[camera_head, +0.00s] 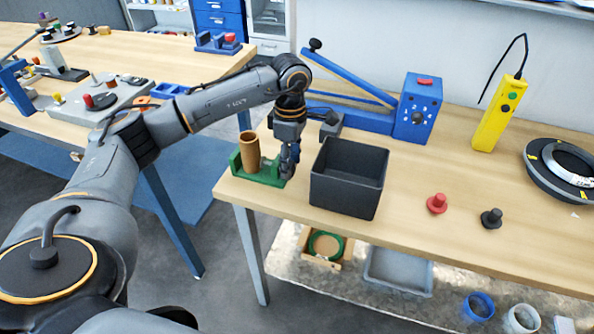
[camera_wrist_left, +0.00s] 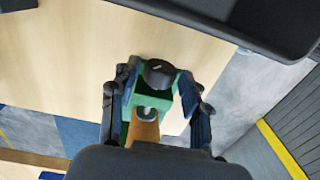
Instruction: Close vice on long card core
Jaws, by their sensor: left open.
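The green vice (camera_head: 265,179) sits at the near left corner of the right-hand table. The long brown card core (camera_head: 250,151) stands upright in it, between its jaws. In the left wrist view the vice (camera_wrist_left: 160,105) shows with its dark round knob (camera_wrist_left: 159,73) and part of the core (camera_wrist_left: 144,131). My left gripper (camera_head: 288,163) points down at the knob end of the vice, to the right of the core. Its open fingers (camera_wrist_left: 162,80) lie on either side of the knob; I cannot tell whether they touch it. My right gripper is not in view.
A dark open bin (camera_head: 348,181) stands close to the right of my left gripper. A blue device with a long lever (camera_head: 412,112) is behind it. A red knob (camera_head: 437,203) and a black knob (camera_head: 491,218) lie further right. The table's front edge is close to the vice.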

